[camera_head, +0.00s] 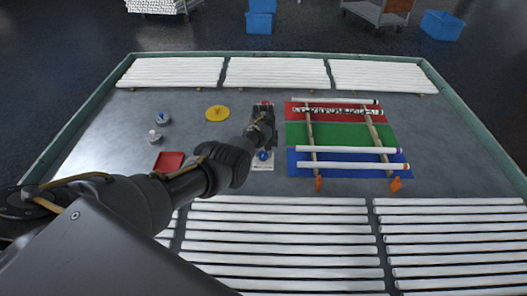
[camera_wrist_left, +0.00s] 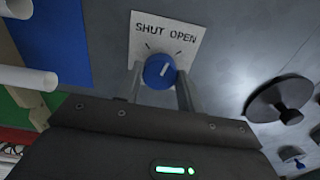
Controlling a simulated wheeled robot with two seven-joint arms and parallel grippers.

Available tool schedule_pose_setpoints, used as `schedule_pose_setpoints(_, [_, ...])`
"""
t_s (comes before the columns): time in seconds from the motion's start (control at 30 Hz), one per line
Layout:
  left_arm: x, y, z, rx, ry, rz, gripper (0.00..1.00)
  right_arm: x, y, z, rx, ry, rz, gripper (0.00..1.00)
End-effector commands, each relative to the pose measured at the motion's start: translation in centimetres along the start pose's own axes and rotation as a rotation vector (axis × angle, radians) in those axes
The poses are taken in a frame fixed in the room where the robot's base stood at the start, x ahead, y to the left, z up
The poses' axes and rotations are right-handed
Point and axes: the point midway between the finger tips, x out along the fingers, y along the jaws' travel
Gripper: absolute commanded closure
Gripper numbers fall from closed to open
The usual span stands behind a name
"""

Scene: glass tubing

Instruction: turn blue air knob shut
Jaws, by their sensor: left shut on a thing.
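The blue air knob (camera_wrist_left: 160,71) sits on a white plate (camera_wrist_left: 150,33) printed SHUT and OPEN. Its light pointer line leans up and slightly right in the left wrist view, between the two words and nearer OPEN. My left gripper (camera_wrist_left: 160,84) has one finger on each side of the knob and is shut on it. In the head view my left gripper (camera_head: 265,146) reaches over the plate, and the blue knob (camera_head: 263,155) shows just below it. My right gripper is not in view.
A red knob (camera_head: 265,103) is above my gripper. Right of it are red, green (camera_head: 343,134) and blue mats, with white tubes on wooden strips. A yellow disc (camera_head: 217,113) and red tray (camera_head: 169,161) lie left. Tube rows line the table's back and front.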

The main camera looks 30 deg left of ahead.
Motion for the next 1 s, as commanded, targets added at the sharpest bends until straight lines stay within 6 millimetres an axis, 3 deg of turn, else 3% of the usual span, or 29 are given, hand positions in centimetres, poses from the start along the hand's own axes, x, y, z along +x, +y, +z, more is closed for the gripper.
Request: schedule_pose_setpoints(1.0, [0.1,0.1,0.0,-0.884,-0.001,0.000,0.85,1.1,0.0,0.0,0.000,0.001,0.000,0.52])
